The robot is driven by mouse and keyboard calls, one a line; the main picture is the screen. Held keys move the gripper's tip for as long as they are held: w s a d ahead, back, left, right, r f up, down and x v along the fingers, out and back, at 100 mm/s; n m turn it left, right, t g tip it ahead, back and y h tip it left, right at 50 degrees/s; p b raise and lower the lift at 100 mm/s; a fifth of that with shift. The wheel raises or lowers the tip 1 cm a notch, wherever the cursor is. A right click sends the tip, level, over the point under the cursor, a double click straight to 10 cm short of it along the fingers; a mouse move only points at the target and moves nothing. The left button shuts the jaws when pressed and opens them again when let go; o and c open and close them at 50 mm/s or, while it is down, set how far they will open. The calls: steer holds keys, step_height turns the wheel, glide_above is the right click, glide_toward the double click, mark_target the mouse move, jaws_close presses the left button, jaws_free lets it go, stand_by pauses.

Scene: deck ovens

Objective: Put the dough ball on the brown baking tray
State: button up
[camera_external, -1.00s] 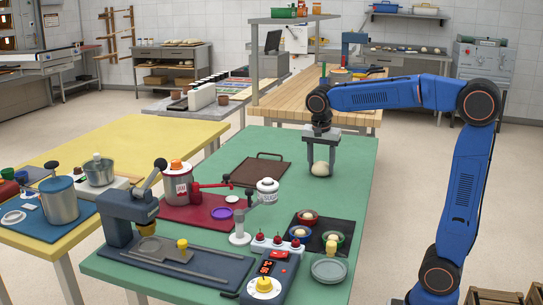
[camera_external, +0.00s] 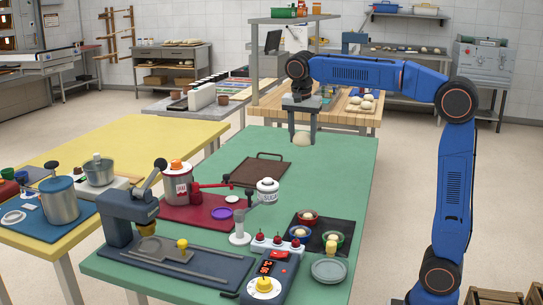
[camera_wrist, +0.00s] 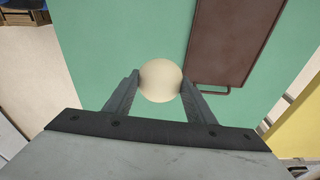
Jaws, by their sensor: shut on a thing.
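The pale dough ball (camera_external: 302,138) is held between the fingers of my gripper (camera_external: 302,134), in the air above the far part of the green table. In the wrist view the dough ball (camera_wrist: 160,81) sits between both fingertips of my gripper (camera_wrist: 160,88). The brown baking tray (camera_external: 260,172) lies flat and empty on the green table, left of and lower than the gripper in the external view. In the wrist view the brown baking tray (camera_wrist: 232,40) is to the upper right of the ball, apart from it, with its handle nearest.
The green table (camera_external: 330,180) is clear to the right of the tray. A red mat (camera_external: 190,212) with a canister (camera_external: 177,187) lies nearer the camera. A dark mat with small bowls (camera_external: 307,218) is at the near right. A wooden table (camera_external: 350,116) stands behind.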

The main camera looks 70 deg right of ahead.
glide_above(258, 172)
steer(key=shift+n, duration=0.4)
steer(key=shift+a+f, duration=0.15)
steer(key=shift+f, duration=2.45)
steer(key=shift+a+f, duration=0.1)
steer(key=shift+f, duration=2.5)
steer(key=shift+f, duration=0.1)
steer(key=o, duration=1)
steer(key=shift+o, duration=0.2)
step_height(258, 172, up, 12)
steer(key=a, duration=0.1)
steer(key=shift+a, duration=0.4)
